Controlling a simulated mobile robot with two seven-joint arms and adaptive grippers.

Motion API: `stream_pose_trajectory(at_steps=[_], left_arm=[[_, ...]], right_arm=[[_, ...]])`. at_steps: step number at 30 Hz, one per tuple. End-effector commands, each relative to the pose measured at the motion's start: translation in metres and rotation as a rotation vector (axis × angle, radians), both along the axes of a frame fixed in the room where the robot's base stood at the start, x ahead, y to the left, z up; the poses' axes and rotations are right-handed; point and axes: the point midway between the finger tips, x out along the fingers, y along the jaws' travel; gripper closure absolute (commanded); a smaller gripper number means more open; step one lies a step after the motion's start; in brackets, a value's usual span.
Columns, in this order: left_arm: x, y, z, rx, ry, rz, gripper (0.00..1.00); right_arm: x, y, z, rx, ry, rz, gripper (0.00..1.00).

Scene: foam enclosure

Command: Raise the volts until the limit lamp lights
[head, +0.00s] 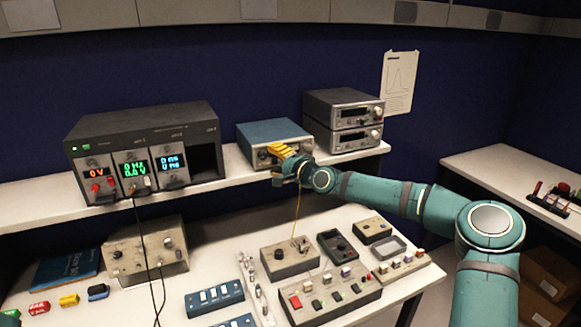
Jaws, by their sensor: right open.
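A dark instrument frame (140,155) stands on the left of the shelf. Its left module (97,178) has a red display reading 0V and red knobs or terminals below. A green display (133,170) reads zero values, and a blue display (171,163) is beside it. A blue box (268,132) stands on the shelf to the right. My right gripper (282,162) is open in front of this box's front panel and hides part of it. Whether it touches the panel I cannot tell. I cannot make out a lit limit lamp. My left gripper is not in view.
Two stacked grey instruments (343,120) stand right of the blue box. The bench below holds a beige box (145,255), a button panel (330,290) and blue switch blocks (213,298). Dark cables hang from the frame, and a yellow wire hangs below my gripper.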

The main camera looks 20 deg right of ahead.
Motion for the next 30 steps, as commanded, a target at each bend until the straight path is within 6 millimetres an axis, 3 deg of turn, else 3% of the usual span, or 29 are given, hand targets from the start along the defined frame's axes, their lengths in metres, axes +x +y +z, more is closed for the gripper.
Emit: stream_pose_trajectory(at_steps=[6,12,30], left_arm=[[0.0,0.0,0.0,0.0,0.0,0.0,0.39],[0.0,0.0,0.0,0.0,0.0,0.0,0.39],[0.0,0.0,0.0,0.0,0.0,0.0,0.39]], right_arm=[[-0.039,-0.018,0.002,0.0,0.002,-0.002,0.44],[-0.061,-0.027,0.004,0.0,0.001,-0.002,0.44],[-0.07,-0.029,0.005,0.0,0.0,0.0,0.44]])
